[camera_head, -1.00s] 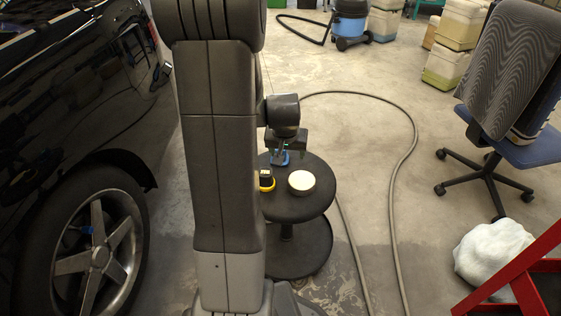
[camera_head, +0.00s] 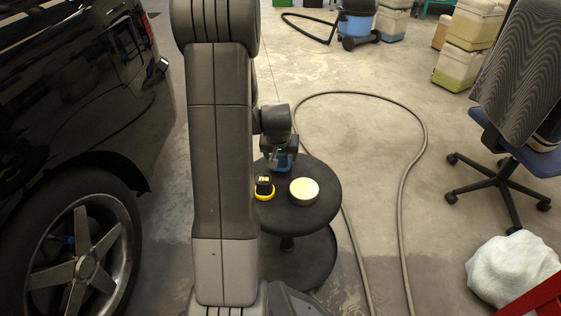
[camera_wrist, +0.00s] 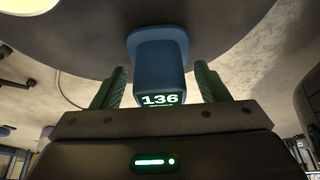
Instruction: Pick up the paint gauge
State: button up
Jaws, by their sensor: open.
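The paint gauge (camera_wrist: 160,60) is a blue block with a wider blue foot and a lit display reading 136. It stands on the dark round top of a small two-level stand (camera_head: 325,212), near its far edge. In the head view the gauge (camera_head: 281,163) is mostly hidden by my gripper (camera_head: 285,153). In the wrist view the green fingers of my gripper (camera_wrist: 159,80) are open, one on each side of the gauge. A gap shows beside each finger, so they do not appear to grip it.
A yellow-and-black item (camera_head: 264,189) and a round pale-topped pad or tin (camera_head: 304,191) share the stand top. A black car (camera_head: 80,110) is at left. A hose (camera_head: 415,150) curves over the floor at right, with an office chair (camera_head: 510,150) beyond.

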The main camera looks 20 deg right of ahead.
jog(key=c, duration=1.2)
notch_tip(320, 180, up, 10)
jog(key=p, duration=0.4)
